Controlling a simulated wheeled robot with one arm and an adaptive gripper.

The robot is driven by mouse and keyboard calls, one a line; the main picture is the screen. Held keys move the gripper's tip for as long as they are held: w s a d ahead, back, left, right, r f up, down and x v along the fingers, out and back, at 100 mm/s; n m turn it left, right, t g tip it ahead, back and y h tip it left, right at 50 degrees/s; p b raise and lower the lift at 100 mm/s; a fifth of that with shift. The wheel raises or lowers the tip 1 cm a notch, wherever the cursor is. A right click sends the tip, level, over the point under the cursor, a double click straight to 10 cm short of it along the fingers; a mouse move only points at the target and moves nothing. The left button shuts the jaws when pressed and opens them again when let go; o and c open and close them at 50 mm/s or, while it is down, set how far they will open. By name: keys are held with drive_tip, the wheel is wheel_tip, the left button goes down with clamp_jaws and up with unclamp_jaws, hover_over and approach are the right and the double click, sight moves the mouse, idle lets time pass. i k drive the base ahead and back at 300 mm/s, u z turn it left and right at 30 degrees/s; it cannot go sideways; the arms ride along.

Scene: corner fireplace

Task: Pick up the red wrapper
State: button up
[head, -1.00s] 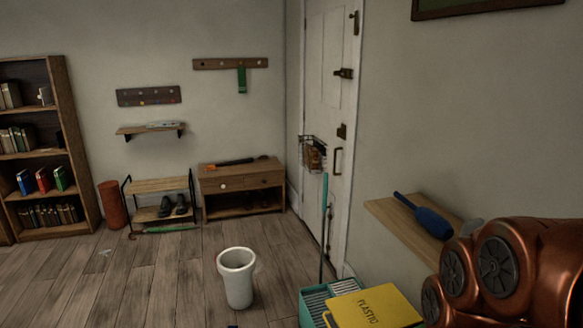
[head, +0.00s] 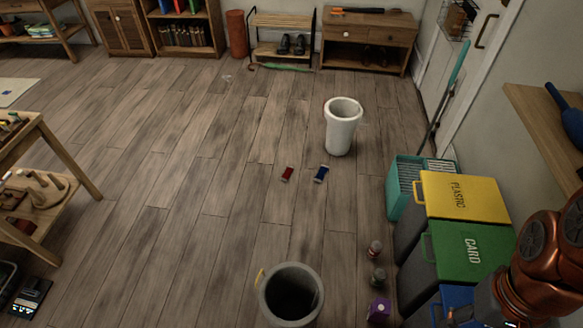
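The red wrapper (head: 287,174) is a small flat red piece lying on the wooden floor, near the middle of the head view. A similar blue wrapper (head: 321,174) lies just to its right, with a small gap between them. Nothing covers the red wrapper. Only copper-coloured links of my arm show at the right edge. The fingers of my gripper cannot be seen.
A white bin (head: 340,130) stands behind the wrappers, and a grey bin (head: 291,296) stands in front. Recycling boxes with a yellow lid (head: 462,196) and green lid (head: 470,250) line the right. A wooden table (head: 30,140) is at left. Floor left of the wrappers is clear.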

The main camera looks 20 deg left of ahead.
sight(287, 172)
drive_tip(key=k, duration=0.5)
drive_tip(key=u, duration=2.7)
drive_tip(key=i, duration=2.85)
drive_tip(key=z, duration=2.15)
